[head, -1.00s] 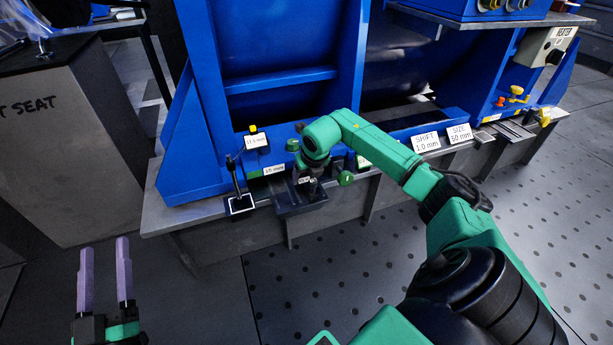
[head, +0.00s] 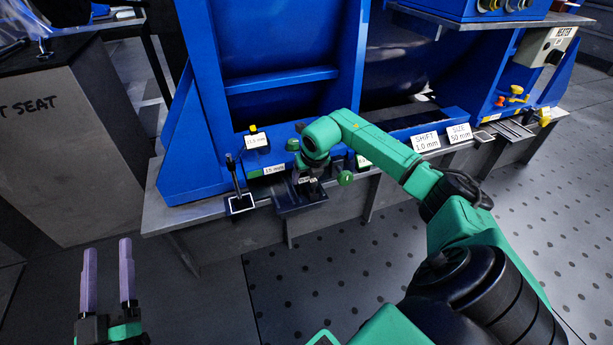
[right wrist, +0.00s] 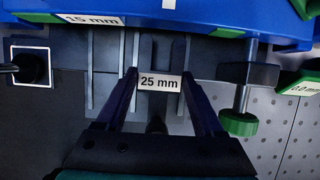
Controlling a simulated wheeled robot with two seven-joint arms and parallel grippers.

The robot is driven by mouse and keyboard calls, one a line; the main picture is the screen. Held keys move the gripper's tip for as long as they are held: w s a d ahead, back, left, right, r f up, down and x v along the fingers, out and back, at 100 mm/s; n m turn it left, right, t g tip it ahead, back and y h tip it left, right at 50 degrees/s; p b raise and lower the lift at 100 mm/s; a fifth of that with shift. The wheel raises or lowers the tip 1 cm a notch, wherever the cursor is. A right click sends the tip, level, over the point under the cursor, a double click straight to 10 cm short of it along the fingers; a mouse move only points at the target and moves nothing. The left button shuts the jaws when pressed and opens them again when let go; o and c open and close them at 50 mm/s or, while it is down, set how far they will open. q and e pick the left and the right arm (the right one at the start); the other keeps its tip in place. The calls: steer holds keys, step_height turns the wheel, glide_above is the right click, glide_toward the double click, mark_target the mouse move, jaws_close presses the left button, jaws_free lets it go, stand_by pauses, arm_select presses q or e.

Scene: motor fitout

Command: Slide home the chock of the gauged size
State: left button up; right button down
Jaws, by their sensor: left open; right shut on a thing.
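A chock labelled 25 mm (right wrist: 160,83) sits between the fingers of my right gripper (right wrist: 160,76). My right gripper is shut on it, low at the front foot of the blue machine (head: 278,80). In the head view my right gripper (head: 308,178) is at the machine's front ledge, and my wrist hides much of the chock. A 15 mm label (head: 273,169) is on the machine's foot left of it; it also shows in the right wrist view (right wrist: 92,20). My left gripper (head: 108,278) is open and empty, away from the machine at lower left.
A black lever (head: 236,180) stands left of my right gripper. A green knob (head: 345,178) is close on its right, also in the right wrist view (right wrist: 239,124). Cards read SHIFT 1.0 mm (head: 425,141) and SIZE 50 mm (head: 459,133). Floor in front is clear.

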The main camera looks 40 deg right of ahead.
steer(key=shift+r, duration=0.15)
steer(key=shift+f, duration=0.45)
stand_by(0.3)
jaws_free()
